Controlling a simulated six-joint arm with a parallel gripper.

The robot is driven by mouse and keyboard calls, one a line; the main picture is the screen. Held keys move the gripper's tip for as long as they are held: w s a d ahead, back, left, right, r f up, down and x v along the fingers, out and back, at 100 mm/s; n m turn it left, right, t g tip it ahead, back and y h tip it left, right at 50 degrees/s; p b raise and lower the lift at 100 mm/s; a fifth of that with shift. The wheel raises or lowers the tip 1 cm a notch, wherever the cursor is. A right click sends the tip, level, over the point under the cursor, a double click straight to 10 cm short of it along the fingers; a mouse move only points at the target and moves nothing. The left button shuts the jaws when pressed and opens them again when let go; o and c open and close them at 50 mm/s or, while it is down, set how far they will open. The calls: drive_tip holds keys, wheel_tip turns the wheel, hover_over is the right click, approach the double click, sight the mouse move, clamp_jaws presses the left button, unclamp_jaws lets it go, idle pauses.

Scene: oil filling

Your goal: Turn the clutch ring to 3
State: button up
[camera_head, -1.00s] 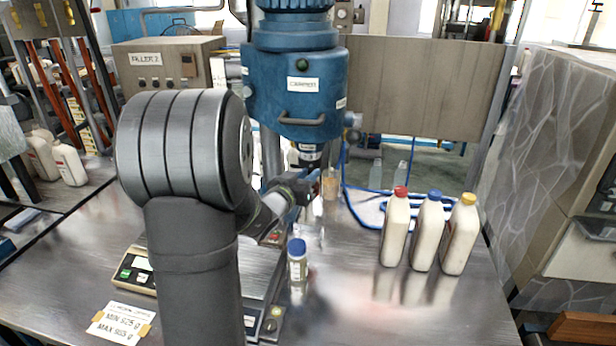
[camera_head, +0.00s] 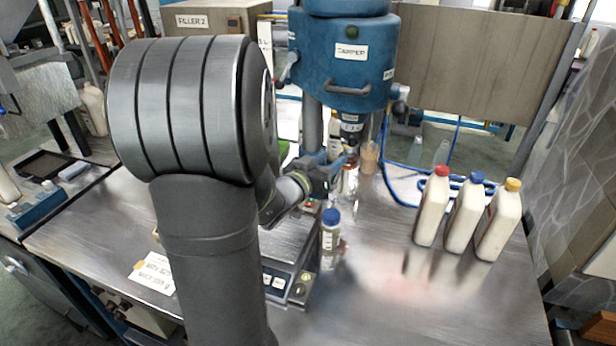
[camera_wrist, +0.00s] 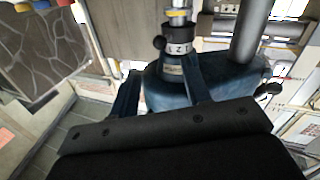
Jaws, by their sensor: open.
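The blue capper (camera_head: 345,62) hangs over the bench at the back centre. Below it, the clutch ring (camera_head: 351,127) shows as a pale band with dark marks on the dark spindle. In the wrist view the clutch ring (camera_wrist: 179,48) is a white band with black characters, too small to read surely, beside a dark knob. My gripper (camera_head: 343,168) is just below and left of the spindle end.
Three white bottles with red (camera_head: 432,207), blue (camera_head: 466,217) and yellow (camera_head: 498,222) caps stand at right. A blue-capped jar (camera_head: 330,238) stands beside the scale (camera_head: 290,272). An amber-filled glass (camera_head: 369,158) is near the spindle. The front right bench is clear.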

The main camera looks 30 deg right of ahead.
sight(350, 145)
drive_tip(key=v, duration=0.9)
drive_tip(key=shift+d, duration=0.15)
drive_tip(key=x, duration=1.7)
drive_tip(key=shift+w+d, duration=0.15)
